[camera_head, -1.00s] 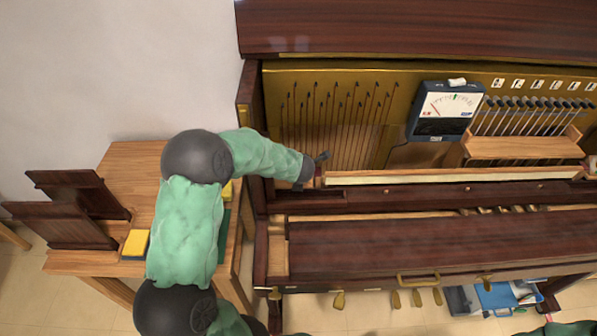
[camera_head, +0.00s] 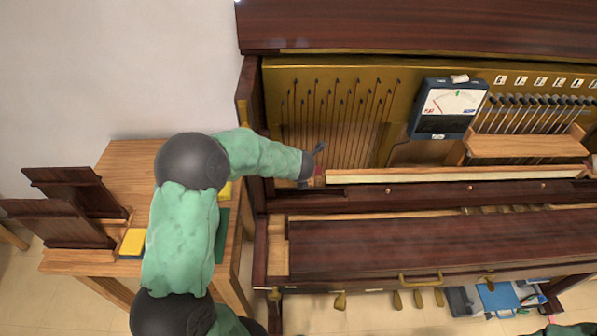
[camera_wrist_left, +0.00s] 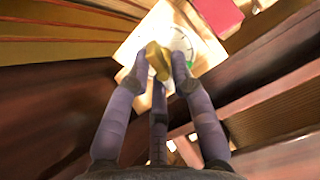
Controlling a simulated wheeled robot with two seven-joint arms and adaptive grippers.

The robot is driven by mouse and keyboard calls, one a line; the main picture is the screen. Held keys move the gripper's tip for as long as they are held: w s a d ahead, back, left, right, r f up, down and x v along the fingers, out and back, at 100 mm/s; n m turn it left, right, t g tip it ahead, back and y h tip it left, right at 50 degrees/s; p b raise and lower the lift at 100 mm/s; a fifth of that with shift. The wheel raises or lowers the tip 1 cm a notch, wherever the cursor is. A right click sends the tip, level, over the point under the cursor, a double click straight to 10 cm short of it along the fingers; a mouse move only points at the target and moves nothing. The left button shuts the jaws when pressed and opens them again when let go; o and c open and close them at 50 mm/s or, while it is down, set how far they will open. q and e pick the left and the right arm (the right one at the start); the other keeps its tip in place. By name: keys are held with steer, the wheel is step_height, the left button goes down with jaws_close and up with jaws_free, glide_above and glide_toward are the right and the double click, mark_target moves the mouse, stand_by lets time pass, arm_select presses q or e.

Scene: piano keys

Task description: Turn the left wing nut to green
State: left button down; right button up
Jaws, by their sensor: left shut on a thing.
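The left wing nut (camera_wrist_left: 156,58) is brass-coloured and shows in the left wrist view, between the fingertips of my left gripper (camera_wrist_left: 158,75), which is shut on it. Behind it is a pale plate with a white round dial (camera_wrist_left: 181,44); a patch of green (camera_wrist_left: 191,62) shows at its lower right, partly hidden by a finger. In the head view my left gripper (camera_head: 318,160) is at the left end of the piano's pale rail, and the wing nut cannot be made out there. My right gripper is not in view.
A meter (camera_head: 447,108) stands inside the open piano (camera_head: 375,240), right of the strings. A wooden side table (camera_head: 130,160) stands left of the piano, with dark panels (camera_head: 60,210) and a yellow block (camera_head: 133,242). A red block (camera_wrist_left: 218,14) is near the dial.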

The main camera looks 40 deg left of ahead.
arm_select(q)
steer(key=shift+d+f, duration=0.25)
steer(key=shift+d, duration=0.05)
